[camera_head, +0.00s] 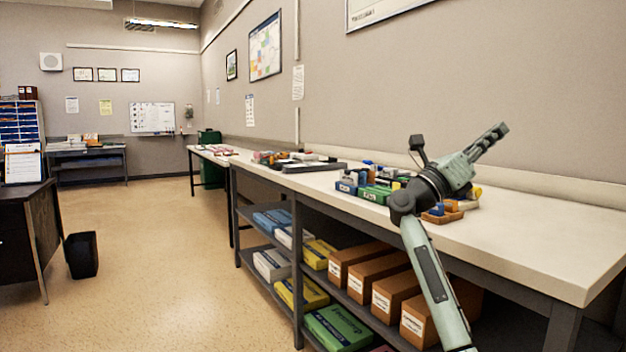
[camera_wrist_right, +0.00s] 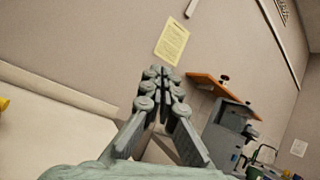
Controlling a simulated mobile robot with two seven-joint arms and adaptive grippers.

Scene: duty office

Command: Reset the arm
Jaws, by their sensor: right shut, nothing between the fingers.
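My right arm rises from the bottom right of the head view and bends over the front edge of the long bench. Its gripper (camera_head: 488,139) points up and to the right, above the bench top and in front of the wall. In the right wrist view the gripper (camera_wrist_right: 160,75) is shut, with its fingers together and nothing between them. My left arm and gripper are in neither view.
The long white bench (camera_head: 540,237) runs along the right wall. Green and blue bins (camera_head: 374,194) and an orange tray (camera_head: 441,215) sit on it near my arm. The floor (camera_head: 160,255) at left is open, beside a black bin (camera_head: 82,255).

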